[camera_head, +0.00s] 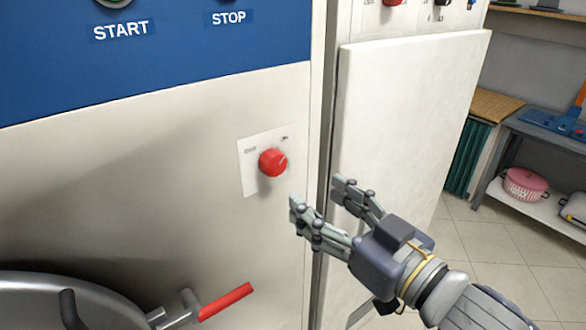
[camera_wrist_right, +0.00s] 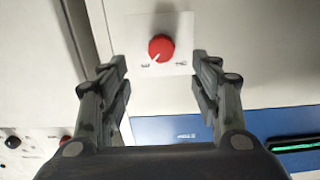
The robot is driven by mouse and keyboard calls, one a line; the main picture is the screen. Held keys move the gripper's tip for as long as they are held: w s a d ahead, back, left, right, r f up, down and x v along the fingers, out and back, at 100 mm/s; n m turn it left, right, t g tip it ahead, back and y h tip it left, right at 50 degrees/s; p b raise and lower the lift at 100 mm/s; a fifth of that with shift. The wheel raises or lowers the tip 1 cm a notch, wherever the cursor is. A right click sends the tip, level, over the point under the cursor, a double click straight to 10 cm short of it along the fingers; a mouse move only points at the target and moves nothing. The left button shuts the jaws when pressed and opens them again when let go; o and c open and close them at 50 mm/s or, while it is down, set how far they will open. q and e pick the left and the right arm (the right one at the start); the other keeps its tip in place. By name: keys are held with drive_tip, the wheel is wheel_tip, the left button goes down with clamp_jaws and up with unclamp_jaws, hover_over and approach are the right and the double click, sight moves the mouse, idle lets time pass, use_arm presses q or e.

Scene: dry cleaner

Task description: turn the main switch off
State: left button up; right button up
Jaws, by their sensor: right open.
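The main switch is a red rotary knob (camera_head: 272,162) on a white plate (camera_head: 249,180) on the machine's pale front. The plate has small labels at its two upper corners, too blurred to read. My right gripper (camera_head: 317,190) is open and empty, to the right of and a little below the knob. In the right wrist view, the knob (camera_wrist_right: 161,47) shows ahead, between and beyond the open fingertips (camera_wrist_right: 160,70), apart from them. My left gripper is not in view.
START (camera_head: 121,30) and STOP (camera_head: 229,17) labels mark buttons on the blue panel (camera_head: 180,50) above. A red-handled lever (camera_head: 226,301) and round metal door (camera_head: 50,290) are at the lower left. A white cabinet panel (camera_head: 405,120) stands close to the right.

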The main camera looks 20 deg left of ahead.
sight(278, 167)
drive_tip(key=p+x, duration=0.2)
drive_tip(key=x, duration=0.7)
drive_tip(key=shift+a+r+p, duration=0.15)
drive_tip(key=shift+p, duration=0.15)
drive_tip(key=shift+w+a, duration=0.45)
drive_tip(key=shift+a, duration=0.1)
drive_tip(key=c, duration=1.1)
